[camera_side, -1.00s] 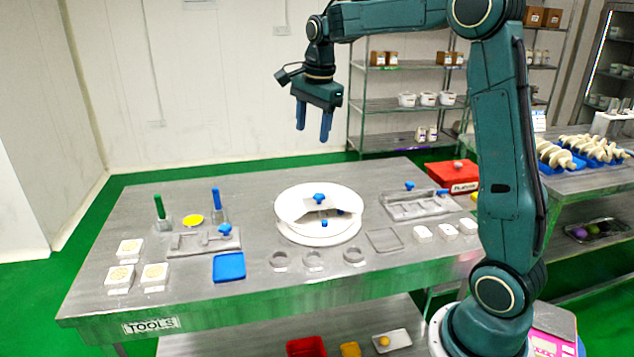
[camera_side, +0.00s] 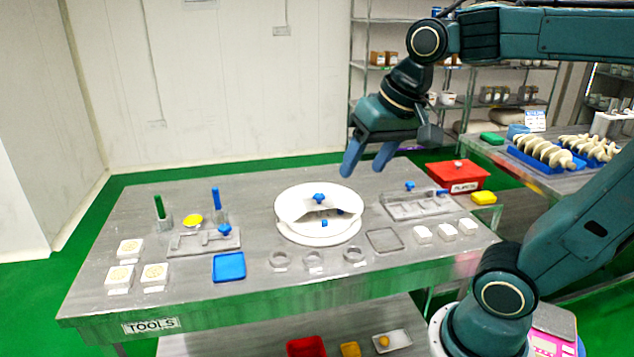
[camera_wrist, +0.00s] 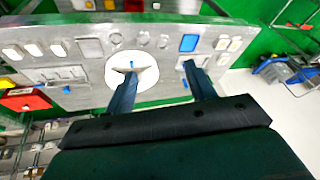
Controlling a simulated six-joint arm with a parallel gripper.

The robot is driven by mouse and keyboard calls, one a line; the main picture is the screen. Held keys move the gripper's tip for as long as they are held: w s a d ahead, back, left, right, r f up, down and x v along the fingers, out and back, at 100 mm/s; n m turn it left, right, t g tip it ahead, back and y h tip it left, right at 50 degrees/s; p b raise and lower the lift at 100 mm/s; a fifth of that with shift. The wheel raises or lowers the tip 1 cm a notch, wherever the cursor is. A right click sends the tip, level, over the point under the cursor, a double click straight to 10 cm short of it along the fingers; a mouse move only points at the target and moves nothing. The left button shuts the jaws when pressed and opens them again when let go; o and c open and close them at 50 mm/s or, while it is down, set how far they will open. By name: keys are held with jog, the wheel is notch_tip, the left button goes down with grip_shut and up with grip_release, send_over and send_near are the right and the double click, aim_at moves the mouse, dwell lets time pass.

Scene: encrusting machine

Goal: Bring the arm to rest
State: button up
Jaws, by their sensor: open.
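My gripper (camera_side: 367,165) is open and empty, with its two blue fingers apart. In the side view it hangs in the air behind and above the right half of the steel table (camera_side: 120,215), tilted down to the left. In the wrist view the gripper (camera_wrist: 163,80) points toward the table, and the fingers show against it. The round white plate (camera_side: 318,238) with blue-knobbed parts stands mid-table, below and left of the gripper and apart from it. In the wrist view this plate (camera_wrist: 145,77) is partly covered by a finger.
A red box (camera_side: 458,177) stands behind the table's right end, with a yellow block (camera_side: 484,198) beside it. A blue tray (camera_side: 229,267), metal rings (camera_side: 314,261) and white blocks (camera_side: 154,274) lie on the table. Shelves (camera_side: 395,102) stand behind. Air above the table's left half is free.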

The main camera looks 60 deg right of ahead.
jog(key=s+a+f+n+t, duration=0.1)
jog(key=s+a+f+n, duration=0.1)
jog(key=s+n, duration=0.3)
jog(key=shift+s+a+f, duration=0.15)
jog(key=shift+s+f, duration=0.65)
jog(key=shift+f, duration=0.1)
